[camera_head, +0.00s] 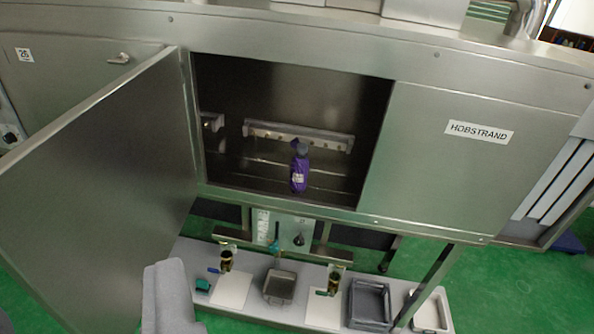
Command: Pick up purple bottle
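The purple bottle (299,174) stands upright inside the open compartment of a steel cabinet (420,150), near the front edge of its floor. It has a grey cap and a small pale label. A grey rounded block at the lower left edge looks like part of my gripper (170,297). It is well below and left of the bottle, apart from it. Two fingertips cannot be made out, so its opening does not show. Nothing is seen held.
The cabinet's hinged door (110,200) stands open on the left of the opening. A rail (298,135) runs behind the bottle. Below the cabinet, a low bench (250,312) carries trays (370,305) and small containers. The opening in front of the bottle is clear.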

